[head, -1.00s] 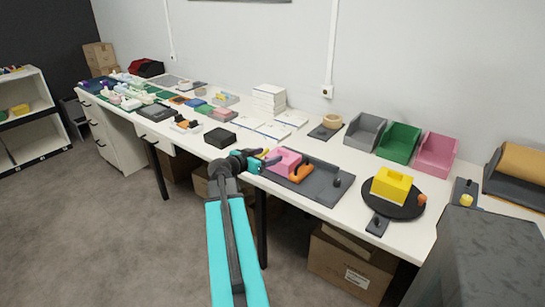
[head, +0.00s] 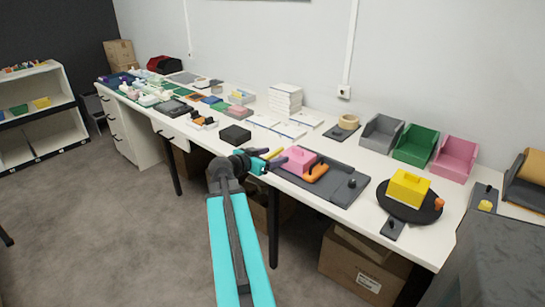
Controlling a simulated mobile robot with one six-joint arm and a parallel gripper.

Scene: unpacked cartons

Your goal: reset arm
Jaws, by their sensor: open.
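My gripper (head: 273,159) is at the end of my teal and dark grey arm, at the front edge of the long white table. Its fingers are open and point right, toward a pink block (head: 298,158) on a dark grey tray (head: 338,188). No object shows between the fingers. An orange curved piece (head: 316,173) lies beside the pink block. A small yellow piece (head: 274,153) shows right by the fingers; I cannot tell whether they touch it.
A black box (head: 235,135) sits left of my gripper. A yellow block (head: 408,187) stands on a round black plate (head: 392,207) at right. Grey, green (head: 415,145) and pink bins line the back. Cartons (head: 362,265) stand under the table. The floor at left is clear.

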